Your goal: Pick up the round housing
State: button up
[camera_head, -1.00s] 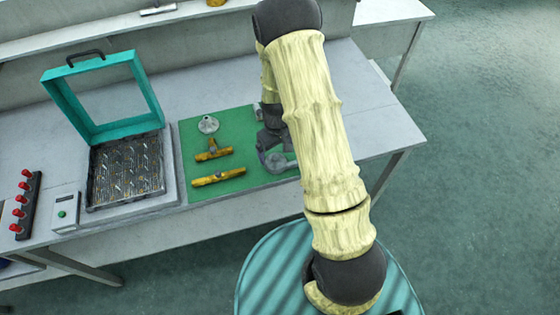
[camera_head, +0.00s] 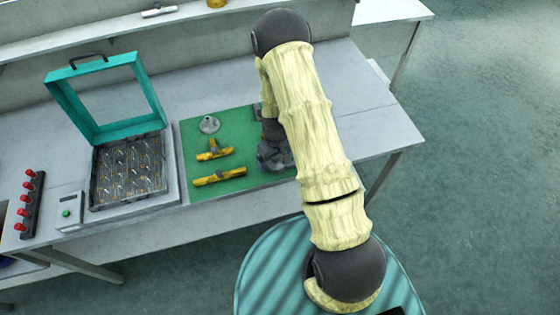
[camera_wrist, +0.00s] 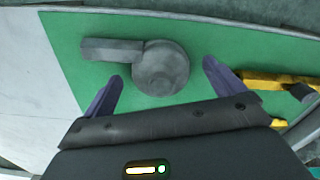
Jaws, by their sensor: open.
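The round housing (camera_wrist: 160,70) is a grey, round body with a straight block-like spout pointing left in the wrist view. It lies on the green mat (camera_wrist: 215,40). My gripper (camera_wrist: 162,84) is open, with one purple finger on each side of the round body. The housing is between the fingers in the picture, and no finger visibly touches it. In the head view my gripper (camera_head: 272,157) is low over the right part of the mat and hides most or all of the housing.
On the mat left of my gripper are a yellow tee-shaped part (camera_head: 212,154), a yellow bar-like part (camera_head: 220,176) and a grey flanged part (camera_head: 209,125). Further left stands a tray (camera_head: 128,172) with a raised teal-framed lid (camera_head: 122,130). The bench (camera_head: 372,124) is clear at right.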

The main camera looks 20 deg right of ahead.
aim_at(276, 158)
dwell(0.4)
jog(key=c, duration=1.3)
jog(key=shift+o, duration=0.2)
jog(key=shift+r, duration=0.15)
notch_tip(276, 158, up, 10)
jog(key=shift+f+b, duration=0.1)
jog(key=shift+b, duration=0.9)
jog(key=shift+f, duration=0.1)
